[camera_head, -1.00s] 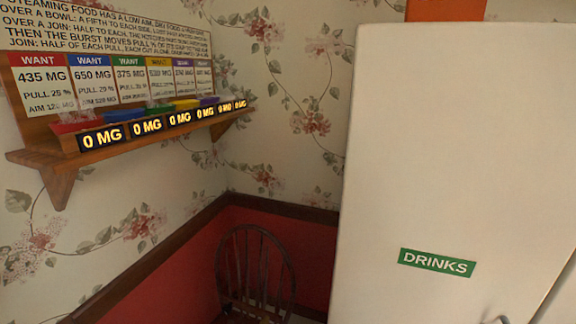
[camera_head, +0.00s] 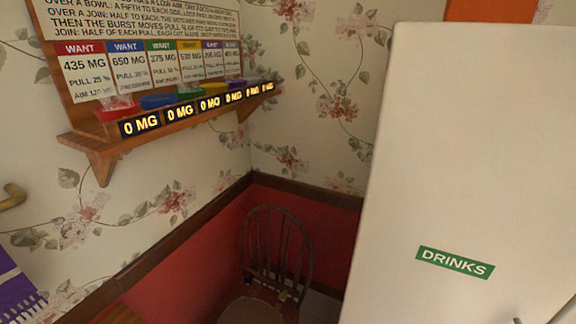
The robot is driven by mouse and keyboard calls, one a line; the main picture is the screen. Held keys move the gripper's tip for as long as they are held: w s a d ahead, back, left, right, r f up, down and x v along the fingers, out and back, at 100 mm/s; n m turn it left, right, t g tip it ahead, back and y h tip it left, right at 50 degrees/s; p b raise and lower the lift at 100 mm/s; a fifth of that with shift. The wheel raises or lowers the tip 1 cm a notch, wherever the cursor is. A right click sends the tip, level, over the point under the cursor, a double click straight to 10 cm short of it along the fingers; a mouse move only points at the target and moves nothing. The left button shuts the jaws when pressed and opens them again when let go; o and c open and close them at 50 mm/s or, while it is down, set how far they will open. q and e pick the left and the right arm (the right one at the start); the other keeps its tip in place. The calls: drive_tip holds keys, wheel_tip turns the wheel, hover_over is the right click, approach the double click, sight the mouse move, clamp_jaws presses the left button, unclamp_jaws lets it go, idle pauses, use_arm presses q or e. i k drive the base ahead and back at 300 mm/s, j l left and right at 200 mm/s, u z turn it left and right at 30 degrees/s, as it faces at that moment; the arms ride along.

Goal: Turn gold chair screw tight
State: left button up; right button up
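A dark wooden chair (camera_head: 275,243) with a rounded spindle back stands in the corner between the red lower wall and the white cabinet. A small pale or golden spot (camera_head: 284,295) shows low on its back, near the seat (camera_head: 250,310); it is too small to tell whether it is a screw. The chair's legs are cut off by the bottom of the picture. Neither of my grippers is in view.
A tall white cabinet marked DRINKS (camera_head: 440,150) fills the right side, close to the chair. A wooden shelf (camera_head: 95,140) with coloured bowls and "0 MG" displays hangs on the left wall. A purple item (camera_head: 18,290) and a wooden peg or handle (camera_head: 12,197) are at far left.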

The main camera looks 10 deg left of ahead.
sight(283, 296)
drive_tip(key=k+u, duration=0.85)
drive_tip(key=i, duration=0.1)
